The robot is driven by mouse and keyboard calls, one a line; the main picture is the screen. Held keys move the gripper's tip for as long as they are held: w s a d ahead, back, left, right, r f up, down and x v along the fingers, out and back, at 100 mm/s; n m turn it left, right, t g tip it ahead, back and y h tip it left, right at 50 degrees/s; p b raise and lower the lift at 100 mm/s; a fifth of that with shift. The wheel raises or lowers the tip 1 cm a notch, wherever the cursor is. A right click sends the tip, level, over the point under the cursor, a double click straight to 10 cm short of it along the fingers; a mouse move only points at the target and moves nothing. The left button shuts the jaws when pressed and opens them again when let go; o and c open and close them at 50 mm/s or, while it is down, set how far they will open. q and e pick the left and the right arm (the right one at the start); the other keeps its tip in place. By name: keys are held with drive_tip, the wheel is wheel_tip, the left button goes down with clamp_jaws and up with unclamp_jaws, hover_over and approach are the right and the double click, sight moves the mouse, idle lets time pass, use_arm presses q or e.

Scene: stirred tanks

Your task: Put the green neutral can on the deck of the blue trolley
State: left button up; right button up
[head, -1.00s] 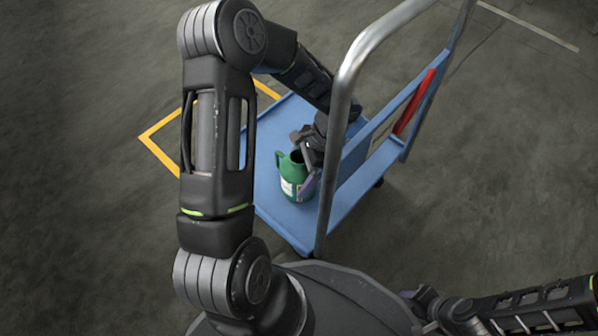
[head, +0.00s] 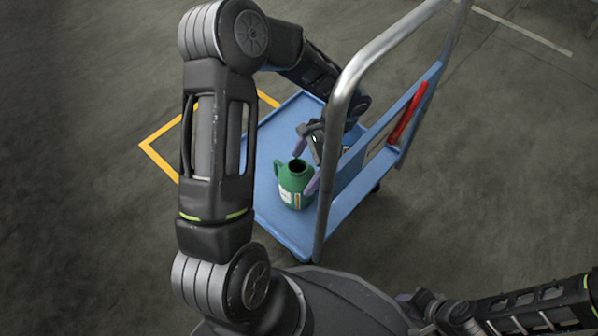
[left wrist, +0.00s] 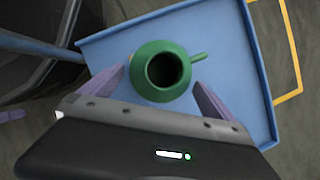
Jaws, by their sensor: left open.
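The green can (head: 293,183) stands upright on the deck of the blue trolley (head: 270,215), near the handle end. It has a side handle, a dark open mouth and a pale label. My left gripper (head: 307,165) is open just above and behind the can, with nothing held. In the left wrist view the can (left wrist: 162,72) sits on the blue deck (left wrist: 225,45), beyond and between the two spread purple fingers (left wrist: 157,90). My right gripper (head: 415,303) is at the bottom right, away from the trolley; its jaws are too small to judge.
The trolley's metal push handle (head: 345,100) rises close beside my left gripper. A red bar (head: 405,117) is on the trolley's side panel. Yellow floor lines (head: 160,155) run under the deck's left side. The left part of the deck and the surrounding floor are clear.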

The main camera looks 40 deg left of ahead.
use_arm(q)
drive_tip(key=p+v, duration=0.2)
drive_tip(key=v, duration=0.4)
drive_tip(key=shift+r, duration=0.2)
use_arm(e)
drive_tip(key=r, duration=0.3)
drive_tip(key=shift+s, duration=0.2)
use_arm(q)
drive_tip(key=shift+c, duration=0.4)
idle(0.5)
